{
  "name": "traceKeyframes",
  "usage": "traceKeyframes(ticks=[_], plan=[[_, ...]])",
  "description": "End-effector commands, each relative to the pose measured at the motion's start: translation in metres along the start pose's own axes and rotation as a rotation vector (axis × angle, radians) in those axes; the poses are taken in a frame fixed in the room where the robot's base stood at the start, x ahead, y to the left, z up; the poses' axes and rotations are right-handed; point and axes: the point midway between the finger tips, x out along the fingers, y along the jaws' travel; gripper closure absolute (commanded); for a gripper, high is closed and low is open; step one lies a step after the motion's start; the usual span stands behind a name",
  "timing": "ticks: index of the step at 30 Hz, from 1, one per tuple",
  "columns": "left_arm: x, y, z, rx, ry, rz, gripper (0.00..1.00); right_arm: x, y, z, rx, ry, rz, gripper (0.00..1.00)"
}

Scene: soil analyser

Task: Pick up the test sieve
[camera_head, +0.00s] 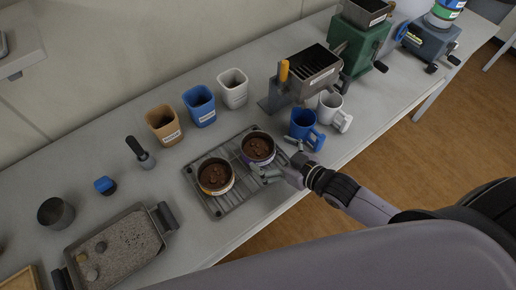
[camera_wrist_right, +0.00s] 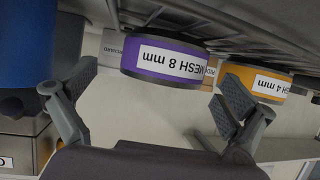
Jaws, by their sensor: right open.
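Two round test sieves filled with dark brown soil sit side by side on a wire rack (camera_head: 234,203). The right one, a purple-banded sieve (camera_head: 258,149), reads "MESH 8 mm" in the right wrist view (camera_wrist_right: 172,62). The left one, an orange-banded sieve (camera_head: 215,177), reads "MESH 4 mm" in the wrist view (camera_wrist_right: 262,80). My right gripper (camera_head: 274,166) is open and empty, close in front of the purple sieve. In the upside-down wrist view that sieve shows between the spread fingers (camera_wrist_right: 158,92). My left gripper is not in view.
Orange (camera_head: 162,125), blue (camera_head: 199,104) and white (camera_head: 233,88) cups stand behind the rack. A soil tray (camera_head: 122,243) lies left; a grey machine (camera_head: 312,72) stands behind the mugs.

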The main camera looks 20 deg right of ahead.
Motion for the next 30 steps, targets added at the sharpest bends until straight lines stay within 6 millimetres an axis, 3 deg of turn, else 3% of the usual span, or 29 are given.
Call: traceKeyframes(ticks=[9, 19, 30], plan=[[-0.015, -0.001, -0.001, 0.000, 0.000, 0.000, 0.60, 0.042, -0.005, -0.002, 0.001, 0.001, 0.000, 0.00], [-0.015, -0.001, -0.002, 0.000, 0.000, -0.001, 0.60, 0.050, -0.005, 0.001, 0.000, 0.000, 0.000, 0.00], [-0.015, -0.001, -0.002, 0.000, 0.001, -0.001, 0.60, 0.049, -0.005, 0.001, 0.000, 0.000, 0.000, 0.25]])
